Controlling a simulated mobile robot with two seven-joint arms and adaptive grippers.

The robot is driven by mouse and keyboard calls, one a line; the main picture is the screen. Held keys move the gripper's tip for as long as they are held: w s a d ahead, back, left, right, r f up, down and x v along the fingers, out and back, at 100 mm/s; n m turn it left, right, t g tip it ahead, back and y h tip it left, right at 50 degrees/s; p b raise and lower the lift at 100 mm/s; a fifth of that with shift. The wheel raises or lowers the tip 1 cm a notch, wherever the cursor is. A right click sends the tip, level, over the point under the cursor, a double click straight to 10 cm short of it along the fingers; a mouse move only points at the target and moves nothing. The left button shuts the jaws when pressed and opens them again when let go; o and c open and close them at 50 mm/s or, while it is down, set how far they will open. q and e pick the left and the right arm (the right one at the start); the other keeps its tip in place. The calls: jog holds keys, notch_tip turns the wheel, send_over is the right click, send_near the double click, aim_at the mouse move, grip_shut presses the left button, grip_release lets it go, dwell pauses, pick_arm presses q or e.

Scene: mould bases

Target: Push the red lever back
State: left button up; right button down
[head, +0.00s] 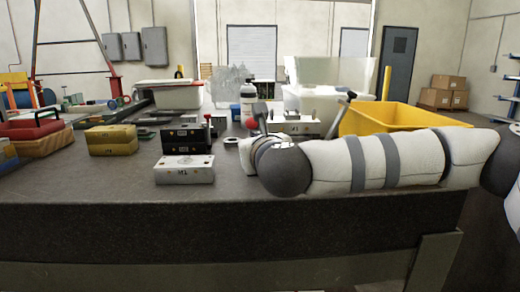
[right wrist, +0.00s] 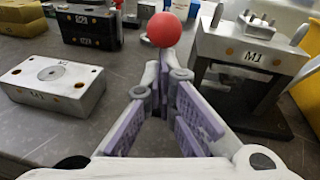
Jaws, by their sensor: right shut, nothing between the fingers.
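The red lever's round knob (right wrist: 163,30) stands just beyond my right gripper's fingertips in the right wrist view. I cannot tell whether they touch it. In the head view the red knob (head: 252,123) shows just past my right wrist. Its shaft and base are hidden behind the fingers and wrist. My right gripper (right wrist: 162,68) is shut and empty, its fingers pointing towards the knob. In the head view my own arm hides most of this gripper. My left gripper is not in view.
A block marked M1 (right wrist: 248,52) with a grey handle stands right of the knob. A white block (right wrist: 52,82) and a black block (right wrist: 88,26) lie to the left. A yellow bin (head: 400,117) stands behind my right arm. The table front is clear at left.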

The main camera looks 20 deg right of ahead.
jog(key=w+r+p, duration=0.1)
jog(key=w+r, duration=0.1)
jog(key=w+d+r, duration=0.1)
jog(key=w+r, duration=0.1)
jog(key=shift+w+d+r+p, duration=0.1)
jog(key=shift+w+r+p, duration=0.15)
jog(key=shift+p, duration=0.1)
jog(key=shift+w+d+r, duration=0.2)
jog(key=shift+w, duration=0.5)
jog(key=shift+w+d+r, duration=0.15)
jog(key=shift+w+d, duration=0.05)
jog(key=shift+w, duration=0.5)
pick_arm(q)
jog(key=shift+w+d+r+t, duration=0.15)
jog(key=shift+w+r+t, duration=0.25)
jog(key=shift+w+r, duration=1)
pick_arm(e)
jog(key=shift+w+d+r, duration=0.1)
jog(key=shift+w+d, duration=0.05)
jog(key=shift+w, duration=0.4)
jog(key=shift+w+d+r, duration=0.1)
jog(key=shift+w+d, duration=0.05)
jog(key=shift+w, duration=0.35)
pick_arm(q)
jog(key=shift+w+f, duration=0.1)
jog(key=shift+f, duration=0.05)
